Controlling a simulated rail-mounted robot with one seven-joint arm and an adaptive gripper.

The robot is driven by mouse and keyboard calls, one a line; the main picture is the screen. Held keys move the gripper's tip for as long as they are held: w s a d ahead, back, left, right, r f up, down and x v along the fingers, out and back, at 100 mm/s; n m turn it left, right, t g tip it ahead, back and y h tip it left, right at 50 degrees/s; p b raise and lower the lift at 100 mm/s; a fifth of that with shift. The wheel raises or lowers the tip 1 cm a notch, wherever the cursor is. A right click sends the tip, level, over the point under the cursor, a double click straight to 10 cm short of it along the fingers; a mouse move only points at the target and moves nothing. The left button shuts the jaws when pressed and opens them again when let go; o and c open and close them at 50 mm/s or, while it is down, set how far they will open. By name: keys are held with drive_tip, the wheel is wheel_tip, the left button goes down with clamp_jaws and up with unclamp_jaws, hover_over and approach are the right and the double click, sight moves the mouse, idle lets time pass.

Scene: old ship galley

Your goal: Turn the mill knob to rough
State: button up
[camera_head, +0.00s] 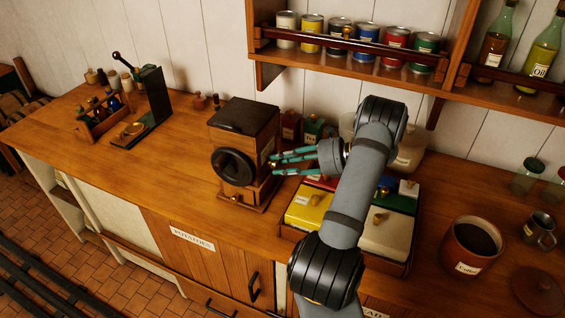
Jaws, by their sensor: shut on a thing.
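The mill (240,128) is a wooden box with a dark top, standing on the counter left of my gripper. A large round black disc (233,166) is on its front face. A pale label (267,149) shows on its right side. My gripper (273,164) reaches in from the right, with its teal fingers at the mill's right side. The fingers are closed around a small knob there, which they mostly hide. I cannot read the knob's setting from here.
A box of coloured lidded compartments (308,207) sits below my arm. A brown pot (471,247) stands at the right. A shelf with several cans (340,36) hangs above. The counter left of the mill is clear up to a black stand (157,95).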

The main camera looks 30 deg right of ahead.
drive_tip(key=shift+w+d+r, duration=0.1)
drive_tip(key=shift+w+r, duration=0.1)
drive_tip(key=shift+r, duration=0.1)
drive_tip(key=o, duration=0.8)
drive_tip(key=shift+o, duration=1.1)
drive_tip(key=shift+f, duration=0.1)
drive_tip(key=shift+o, duration=0.4)
drive_tip(key=shift+f, duration=0.1)
drive_tip(key=shift+s, duration=0.1)
drive_tip(key=v, duration=1.2)
